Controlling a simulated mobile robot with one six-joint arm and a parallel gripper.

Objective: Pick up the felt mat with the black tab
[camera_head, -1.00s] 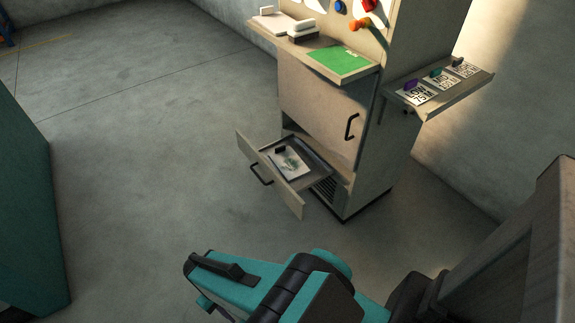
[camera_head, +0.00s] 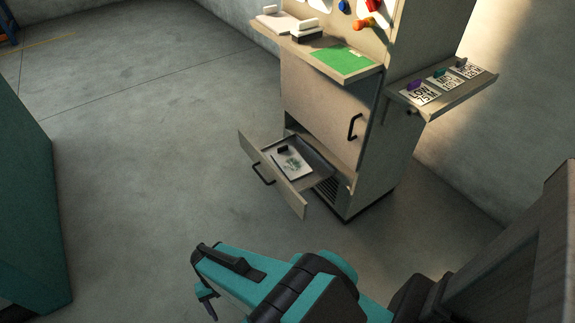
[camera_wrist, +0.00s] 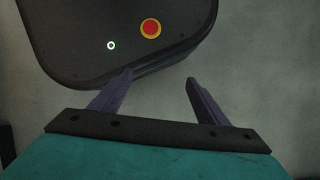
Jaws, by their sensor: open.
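A thin pale mat (camera_head: 293,163) with a dark patterned patch lies in the open drawer of the cabinet, a small black tab (camera_head: 283,149) at its far edge. I cannot tell from its look whether it is felt. On the upper left shelf lies a pale flat piece (camera_head: 277,23) with a dark tab (camera_head: 270,9); its material is also unclear. My gripper (camera_wrist: 159,78) is open and empty in the wrist view, its two dark fingers apart. In the head view my arm is low in front, well short of the cabinet.
The drawer (camera_head: 276,179) juts out at the cabinet's lower left, below a closed door (camera_head: 322,103). A green mat (camera_head: 343,60) lies on the upper shelf. A side shelf (camera_head: 445,99) on the right holds several labelled cards. The floor between arm and cabinet is clear.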

